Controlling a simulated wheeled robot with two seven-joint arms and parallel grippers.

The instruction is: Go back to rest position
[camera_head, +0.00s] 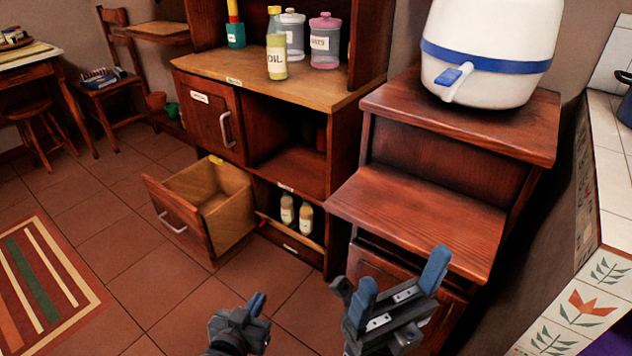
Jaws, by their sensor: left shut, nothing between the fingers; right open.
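My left gripper (256,306) is low in the middle of the head view, over the tiled floor. Its fingers are shut and nothing shows between them. My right gripper (402,277) is to its right, in front of the stepped wooden stand (420,215). Its two blue-tipped fingers are apart, with nothing between them. Both grippers point away from me and appear clear of the furniture, though the right one overlaps the stand's lower front in the picture.
An open drawer (183,226) juts from the wooden cabinet (222,128), ahead and left. An oil bottle (277,58) and jars stand on its top. A white dispenser (484,50) sits on the stand. A tiled counter (603,190) borders the right. Floor at left is free around a striped rug (48,275).

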